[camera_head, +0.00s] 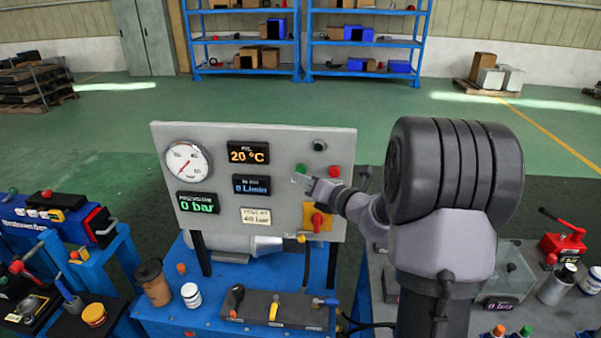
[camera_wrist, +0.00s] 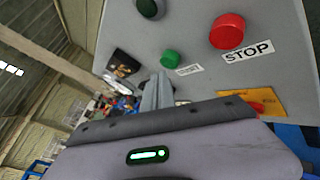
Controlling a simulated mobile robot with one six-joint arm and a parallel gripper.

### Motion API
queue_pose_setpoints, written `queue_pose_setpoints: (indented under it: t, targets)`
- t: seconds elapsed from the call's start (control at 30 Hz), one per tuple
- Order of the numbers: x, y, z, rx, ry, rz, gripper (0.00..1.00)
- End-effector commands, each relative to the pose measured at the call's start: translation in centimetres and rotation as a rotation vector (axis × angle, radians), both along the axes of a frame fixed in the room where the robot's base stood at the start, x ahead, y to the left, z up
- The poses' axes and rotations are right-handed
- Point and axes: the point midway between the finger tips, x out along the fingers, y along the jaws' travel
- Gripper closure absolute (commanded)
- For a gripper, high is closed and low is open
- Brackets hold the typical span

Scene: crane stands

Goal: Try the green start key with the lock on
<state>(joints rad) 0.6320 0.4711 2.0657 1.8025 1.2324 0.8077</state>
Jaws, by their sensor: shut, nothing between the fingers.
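The green start key (camera_wrist: 170,58) sits on the grey control panel (camera_head: 240,140), beside a START label (camera_wrist: 188,70). In the head view the key (camera_head: 300,169) shows just above my fingertips. My gripper (camera_head: 303,181) is shut and empty, in front of the panel. In the wrist view its fingers (camera_wrist: 157,92) end just below and left of the key; I cannot tell whether they touch it. A red handle (camera_head: 317,220) on a yellow plate (camera_head: 314,233) sits lower on the panel, partly hidden by my gripper in the wrist view. I cannot make out its lock state.
A red STOP button (camera_wrist: 227,30) is right of the key, and a dark green lamp (camera_wrist: 150,8) is above it. The panel also bears a dial gauge (camera_head: 184,162) and displays reading 20 °C and 0 bar. A blue bench (camera_head: 225,290) below carries tools, a cup and jars.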

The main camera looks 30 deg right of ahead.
Motion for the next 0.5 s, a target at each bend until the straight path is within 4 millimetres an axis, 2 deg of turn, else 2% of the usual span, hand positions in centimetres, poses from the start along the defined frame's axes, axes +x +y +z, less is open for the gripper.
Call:
queue_pose_setpoints:
  t: [0.3,0.5]
  targets:
    - [-0.2,0.2,0.0,0.000,0.000,0.000,1.00]
    - [-1.8,1.2,0.0,-0.001,0.000,0.000,1.00]
